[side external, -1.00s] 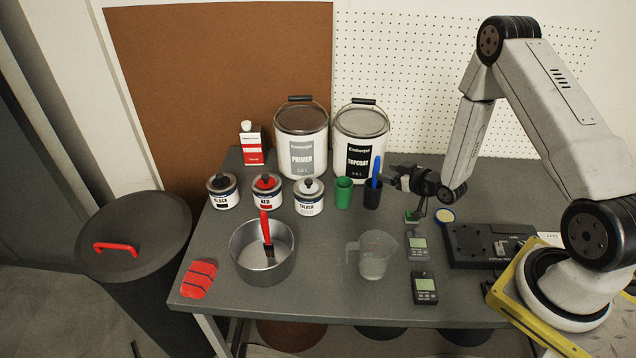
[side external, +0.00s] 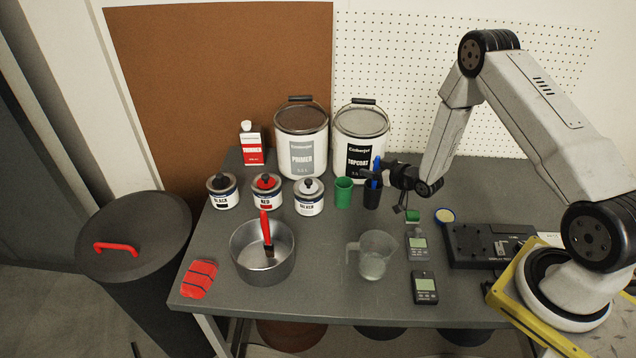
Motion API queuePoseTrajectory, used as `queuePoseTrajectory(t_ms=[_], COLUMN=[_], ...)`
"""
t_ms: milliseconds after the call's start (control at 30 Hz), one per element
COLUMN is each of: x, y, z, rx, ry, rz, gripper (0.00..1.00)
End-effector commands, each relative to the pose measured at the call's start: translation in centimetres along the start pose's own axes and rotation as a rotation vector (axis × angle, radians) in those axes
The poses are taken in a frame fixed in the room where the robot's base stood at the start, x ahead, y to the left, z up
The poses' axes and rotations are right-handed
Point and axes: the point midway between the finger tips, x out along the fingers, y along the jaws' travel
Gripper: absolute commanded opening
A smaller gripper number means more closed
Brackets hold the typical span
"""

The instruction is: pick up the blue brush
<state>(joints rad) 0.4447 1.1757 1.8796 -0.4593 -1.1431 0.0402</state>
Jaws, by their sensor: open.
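The blue brush (side external: 376,164) stands upright in a black cup (side external: 373,194) in front of the topcoat can. Only its blue handle shows above the rim; its lower end is hidden in the cup. My gripper (side external: 374,173) is open at the handle, reaching in from the right just above the cup. Its dark jaws cross in front of part of the handle. They look to be around or right beside it; I cannot tell which.
A green cup (side external: 343,192) stands just left of the black cup. The primer can (side external: 301,142) and topcoat can (side external: 360,140) stand close behind. A clear measuring jug (side external: 373,255), a metal pot (side external: 263,252) with a red-handled brush (side external: 266,232), and small paint tins (side external: 267,191) stand nearby.

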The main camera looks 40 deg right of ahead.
Motion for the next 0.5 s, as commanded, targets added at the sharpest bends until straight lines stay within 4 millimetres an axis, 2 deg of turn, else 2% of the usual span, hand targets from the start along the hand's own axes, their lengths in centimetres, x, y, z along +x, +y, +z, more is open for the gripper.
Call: queuePoseTrajectory(t_ms=[133, 500], x=[0.78, 0.86], y=[-0.05, -0.04], z=[0.02, 0.02], rx=[-0.001, 0.000], ry=[0.000, -0.001], rz=[0.000, 0.000], gripper=[0.68, 0.68])
